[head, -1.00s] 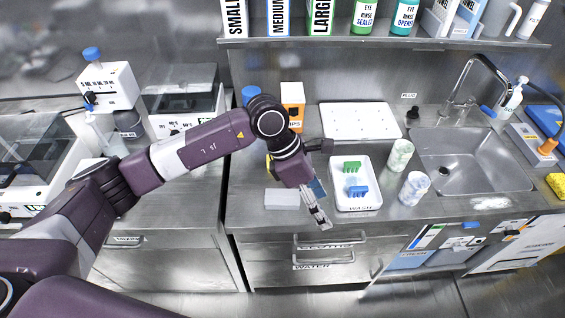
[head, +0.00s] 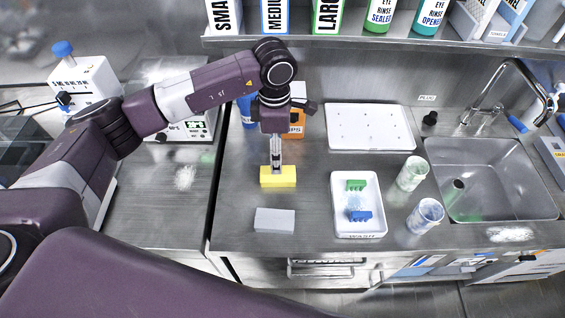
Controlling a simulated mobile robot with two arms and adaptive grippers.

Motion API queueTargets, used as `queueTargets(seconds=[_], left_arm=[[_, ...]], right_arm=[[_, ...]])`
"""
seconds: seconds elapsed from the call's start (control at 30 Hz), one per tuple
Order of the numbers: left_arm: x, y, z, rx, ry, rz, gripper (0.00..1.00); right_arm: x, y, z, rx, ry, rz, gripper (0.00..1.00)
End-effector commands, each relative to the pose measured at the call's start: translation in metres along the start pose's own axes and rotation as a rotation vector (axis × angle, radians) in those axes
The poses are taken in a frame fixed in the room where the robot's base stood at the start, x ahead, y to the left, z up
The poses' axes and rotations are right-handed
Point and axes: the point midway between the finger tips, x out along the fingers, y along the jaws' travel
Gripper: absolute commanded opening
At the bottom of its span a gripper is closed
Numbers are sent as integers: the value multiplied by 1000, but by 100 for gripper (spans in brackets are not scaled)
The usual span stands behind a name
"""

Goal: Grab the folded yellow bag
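The folded yellow bag (head: 278,178) is a small, flat yellow block lying on the steel counter, behind a grey block. My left gripper (head: 276,168) points straight down at it, with its fingertips at the bag's back upper edge. The fingers look close together, seen edge-on, and I cannot tell whether they are touching, gripping or just above the bag. My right gripper is out of view.
A grey block (head: 275,220) lies in front of the bag. A white wash tray (head: 340,224) with green and blue items stands to the right, beside two patterned cups. An orange box (head: 294,129) and blue-topped bottle (head: 247,108) stand close behind the gripper.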

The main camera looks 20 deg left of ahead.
Motion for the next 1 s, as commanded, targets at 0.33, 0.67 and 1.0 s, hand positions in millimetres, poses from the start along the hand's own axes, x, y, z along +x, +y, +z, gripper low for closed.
queueTargets(seconds=[0.33, 0.67, 1.0], left_arm=[[38, -7, 0, 0, 2, -6, 62], [74, -8, 1, 0, -1, -1, 62], [74, -8, 1, 1, -1, -1, 45]], right_arm=[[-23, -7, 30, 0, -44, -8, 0], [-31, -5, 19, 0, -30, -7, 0], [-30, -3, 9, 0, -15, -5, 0]])
